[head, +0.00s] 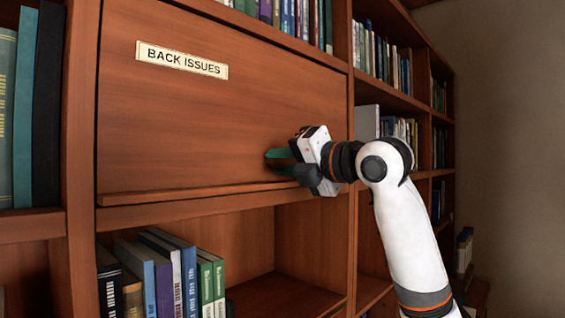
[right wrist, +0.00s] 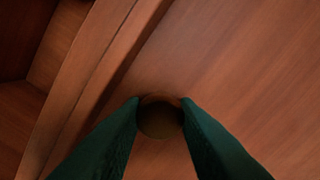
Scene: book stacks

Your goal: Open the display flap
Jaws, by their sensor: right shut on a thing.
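The display flap (head: 200,120) is a reddish-brown wooden panel in the bookcase with a "BACK ISSUES" label (head: 182,60) near its top. It covers its compartment, and a ledge runs along its bottom edge. My right gripper (head: 272,161) is at the flap's lower right. In the right wrist view its dark green fingers (right wrist: 160,104) are shut on a round, dark brassy knob (right wrist: 160,120) on the panel. The knob is hidden behind the gripper in the head view. My left gripper is not in view.
Books (head: 165,275) stand in the open compartment below the flap, with bare shelf to their right. More books fill the shelves above, at the left and at the right. An upright post (head: 341,240) borders the flap's right side. A plain wall (head: 510,130) is at far right.

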